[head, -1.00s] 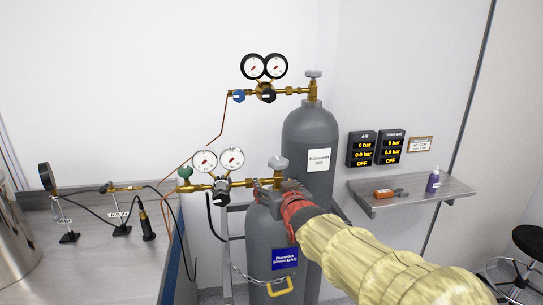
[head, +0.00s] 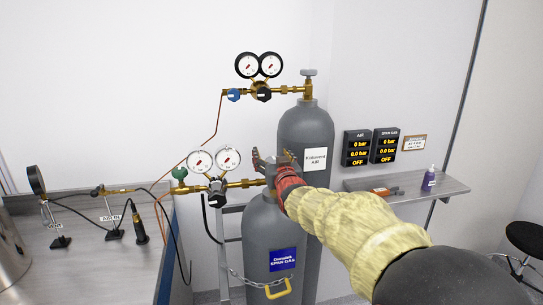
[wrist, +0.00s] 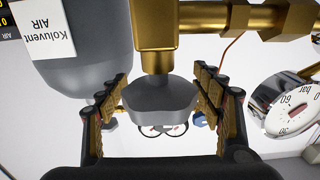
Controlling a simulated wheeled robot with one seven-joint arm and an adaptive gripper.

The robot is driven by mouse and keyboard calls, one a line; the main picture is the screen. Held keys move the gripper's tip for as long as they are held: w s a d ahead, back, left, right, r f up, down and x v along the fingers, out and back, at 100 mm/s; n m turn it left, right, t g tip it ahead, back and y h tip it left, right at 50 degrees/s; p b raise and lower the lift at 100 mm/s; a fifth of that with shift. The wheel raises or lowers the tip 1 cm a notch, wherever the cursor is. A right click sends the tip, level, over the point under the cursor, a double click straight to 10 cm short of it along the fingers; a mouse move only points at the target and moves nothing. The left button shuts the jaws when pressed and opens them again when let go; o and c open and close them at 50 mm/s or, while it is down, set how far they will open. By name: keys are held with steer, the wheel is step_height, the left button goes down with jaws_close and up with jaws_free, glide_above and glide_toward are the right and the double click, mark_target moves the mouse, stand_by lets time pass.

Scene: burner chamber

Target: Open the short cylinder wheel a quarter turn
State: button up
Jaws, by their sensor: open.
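The short grey cylinder (head: 262,225) has a blue span gas label and stands in front of the taller cylinder. Its grey, lobed wheel (wrist: 160,98) sits below the brass valve body in the wrist view, between my two ribbed fingers. My gripper (head: 272,162) is at the top of the short cylinder and hides most of the wheel in the head view. The gripper also shows in the wrist view (wrist: 160,105), with its fingers spread on either side of the wheel. Narrow gaps appear between wheel and fingers; I cannot tell whether either touches.
The tall air cylinder (head: 306,135) stands close behind with its own wheel and regulator. The short cylinder's twin-gauge regulator (head: 215,175) extends left of my gripper. A chain (head: 245,280) crosses the short cylinder. A wall shelf (head: 408,190) is at right, a bench (head: 95,255) at left.

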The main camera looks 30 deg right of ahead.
steer(key=shift+w, duration=0.2)
steer(key=shift+c, duration=0.4)
steer(key=c, duration=1.1)
steer(key=shift+c, duration=1.2)
